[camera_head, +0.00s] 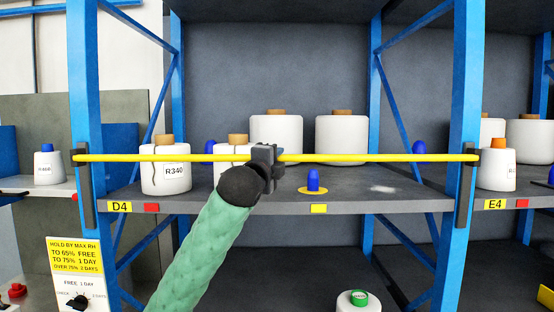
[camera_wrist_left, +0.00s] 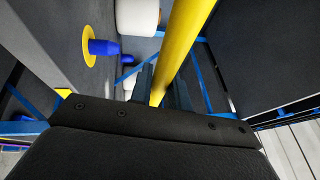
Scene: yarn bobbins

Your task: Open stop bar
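The stop bar is a thin yellow bar (camera_head: 370,158) that runs level across the front of the bay, from the left blue upright to the right one. My left gripper (camera_head: 268,156) is at the bar, a little left of its middle, with the green-sleeved arm coming up from below. In the left wrist view the yellow bar (camera_wrist_left: 184,40) runs between the two dark fingers, which lie close against its sides; the gripper looks shut on it. The fingers hide a short piece of the bar. My right gripper is not in view.
Behind the bar, the shelf (camera_head: 400,198) holds several white bobbins, including one marked R340 (camera_head: 166,178), and a blue peg (camera_head: 313,180) on a yellow disc. Blue uprights (camera_head: 465,110) (camera_head: 88,110) flank the bay. A green-capped bobbin (camera_head: 358,302) stands lower down.

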